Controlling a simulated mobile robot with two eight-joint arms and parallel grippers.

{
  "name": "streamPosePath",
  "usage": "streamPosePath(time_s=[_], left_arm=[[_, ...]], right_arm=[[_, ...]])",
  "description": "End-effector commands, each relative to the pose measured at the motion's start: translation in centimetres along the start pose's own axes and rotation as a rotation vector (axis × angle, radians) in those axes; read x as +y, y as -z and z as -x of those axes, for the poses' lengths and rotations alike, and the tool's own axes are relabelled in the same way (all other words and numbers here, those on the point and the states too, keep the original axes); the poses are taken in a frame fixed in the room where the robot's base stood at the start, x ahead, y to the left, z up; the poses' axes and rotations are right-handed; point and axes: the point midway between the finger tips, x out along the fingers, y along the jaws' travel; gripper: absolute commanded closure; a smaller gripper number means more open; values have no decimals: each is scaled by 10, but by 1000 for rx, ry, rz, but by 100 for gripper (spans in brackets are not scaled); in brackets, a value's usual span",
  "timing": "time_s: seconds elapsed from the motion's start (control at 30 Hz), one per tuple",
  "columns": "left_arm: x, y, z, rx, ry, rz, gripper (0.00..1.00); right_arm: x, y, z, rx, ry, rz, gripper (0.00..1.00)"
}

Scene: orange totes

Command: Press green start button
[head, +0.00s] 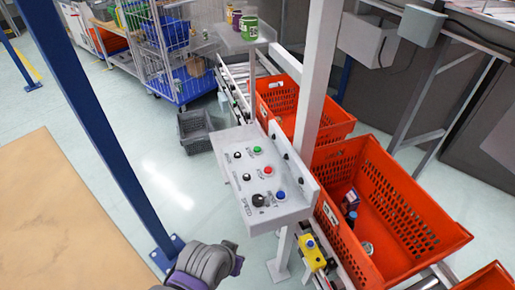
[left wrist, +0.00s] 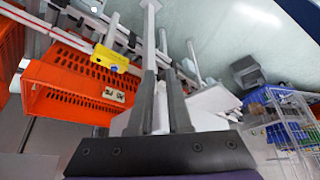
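The white control panel (head: 245,185) stands near the middle of the head view, its sloped face turned up. The green button (head: 257,150) sits on its upper part, above a red button (head: 267,170) and a blue button (head: 280,194), with several black knobs around them. A grey and purple part of my arm (head: 207,265) shows at the bottom, below the panel and apart from it; no fingers can be made out there. In the left wrist view my left gripper (left wrist: 160,72) has two dark fingers with a gap between them. White surfaces show behind them. My right gripper is not in view.
Orange totes (head: 455,236) line the conveyor right of the panel. A yellow box with a blue button (head: 312,253) is below it. A white post (head: 318,75) rises behind the panel, and a blue post (head: 95,110) stands left.

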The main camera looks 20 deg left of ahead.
Motion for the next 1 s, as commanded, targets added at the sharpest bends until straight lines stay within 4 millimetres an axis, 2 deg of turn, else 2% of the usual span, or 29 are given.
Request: streamPosePath(time_s=[0.1,1.0], left_arm=[[0,0,0,0,0,0,100],[0,0,0,0,0,0,100]], right_arm=[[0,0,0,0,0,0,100],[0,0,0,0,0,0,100]])
